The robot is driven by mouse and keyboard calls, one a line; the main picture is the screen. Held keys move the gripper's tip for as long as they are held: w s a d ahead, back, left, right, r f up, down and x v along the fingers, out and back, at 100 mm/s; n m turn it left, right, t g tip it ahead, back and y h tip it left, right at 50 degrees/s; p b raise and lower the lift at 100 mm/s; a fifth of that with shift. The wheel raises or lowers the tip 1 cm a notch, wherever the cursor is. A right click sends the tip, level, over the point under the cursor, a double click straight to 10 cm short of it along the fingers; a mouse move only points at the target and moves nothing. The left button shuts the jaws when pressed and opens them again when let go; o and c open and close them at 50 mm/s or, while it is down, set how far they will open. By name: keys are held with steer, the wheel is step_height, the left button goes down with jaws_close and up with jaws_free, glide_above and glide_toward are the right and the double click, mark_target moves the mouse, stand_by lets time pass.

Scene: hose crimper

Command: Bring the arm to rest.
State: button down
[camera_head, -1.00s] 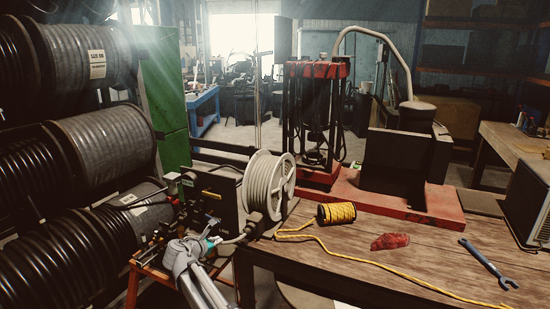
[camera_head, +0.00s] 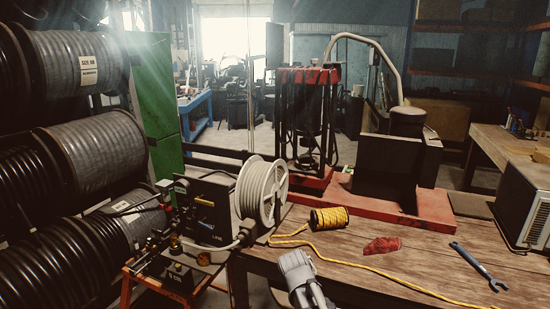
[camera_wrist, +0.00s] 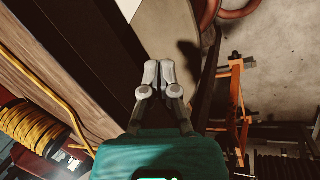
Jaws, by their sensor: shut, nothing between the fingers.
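My gripper (camera_wrist: 158,72) shows in the wrist view with its two grey fingertips together and nothing between them. It hangs in the open beside the wooden table (camera_wrist: 50,75), whose edge runs along the left of that view. The fingers appear to touch nothing. In the head view a grey part of my arm stands at the bottom middle, in front of the table's near edge. I cannot make out the fingers there.
A white hose reel (camera_head: 263,195) and an orange-framed stand (camera_head: 127,288) are to the left. The wrist view shows floor (camera_wrist: 275,75).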

steer(key=s+d+m+g+y, duration=0.2)
steer(key=s+d+m+y, duration=0.1)
steer(key=s+d+m, duration=0.3)
steer(key=s+m, duration=0.2)
steer(key=s, duration=0.2)
steer(key=shift+d+f+g+y, duration=0.15)
steer(key=shift+f+g+y, duration=0.15)
steer(key=shift+f, duration=0.05)
steer(key=c, duration=1.4)
jaws_free()
